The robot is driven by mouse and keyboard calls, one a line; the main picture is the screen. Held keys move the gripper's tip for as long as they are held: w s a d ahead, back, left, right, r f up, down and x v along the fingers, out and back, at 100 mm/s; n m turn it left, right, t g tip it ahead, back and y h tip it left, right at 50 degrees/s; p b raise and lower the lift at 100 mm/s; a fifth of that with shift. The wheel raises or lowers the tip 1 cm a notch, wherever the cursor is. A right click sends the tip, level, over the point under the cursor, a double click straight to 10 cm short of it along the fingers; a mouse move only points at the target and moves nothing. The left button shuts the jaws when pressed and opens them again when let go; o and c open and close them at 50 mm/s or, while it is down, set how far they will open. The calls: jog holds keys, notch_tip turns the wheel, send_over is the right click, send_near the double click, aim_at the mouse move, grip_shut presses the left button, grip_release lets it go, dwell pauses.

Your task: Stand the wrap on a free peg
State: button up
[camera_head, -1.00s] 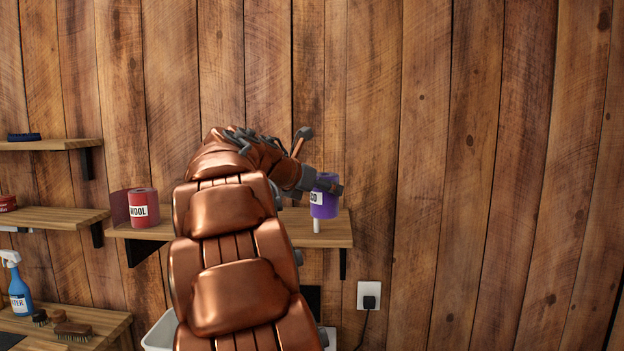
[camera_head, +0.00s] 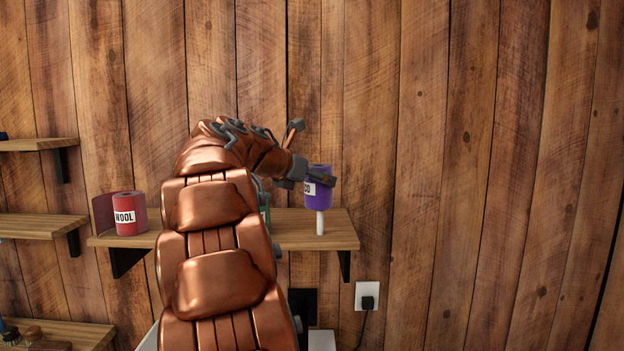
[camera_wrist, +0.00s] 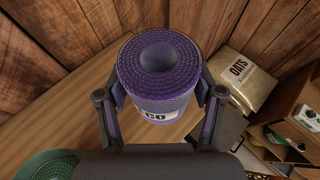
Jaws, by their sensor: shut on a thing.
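The purple wrap (camera_head: 318,190) is upright above the right part of the wall shelf, its label partly hidden. My gripper (camera_head: 306,181) is shut on its sides. In the wrist view the wrap (camera_wrist: 160,85) sits between the two fingers, its round core facing up. A white peg (camera_head: 320,223) stands on the shelf directly below the wrap. The peg's top is not visible, so I cannot tell whether it is inside the core. A red wrap (camera_head: 130,214) labelled WOOL stands at the shelf's left end. A green wrap (camera_wrist: 48,166) is partly hidden by my arm.
The wooden shelf (camera_head: 290,240) is bare right of the peg. Other shelves (camera_head: 35,226) are at the left. A wall socket (camera_head: 367,296) with a plug is below right. The wrist view shows an OATS sack (camera_wrist: 245,80) and a wooden cabinet (camera_wrist: 290,110) lower down.

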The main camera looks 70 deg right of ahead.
aim_at(311, 205)
jog(key=shift+s+d+f+b, duration=0.15)
jog(key=shift+s+f+b, duration=0.15)
jog(key=shift+f+b, duration=0.55)
notch_tip(311, 205, down, 4)
jog(key=b, duration=0.5)
jog(key=shift+a+p, duration=0.2)
jog(key=shift+p, duration=0.4)
jog(key=shift+r+p, duration=0.1)
jog(key=shift+p, duration=0.5)
dwell(0.5)
jog(key=shift+f, duration=0.7)
dwell(0.5)
jog(key=o, duration=0.9)
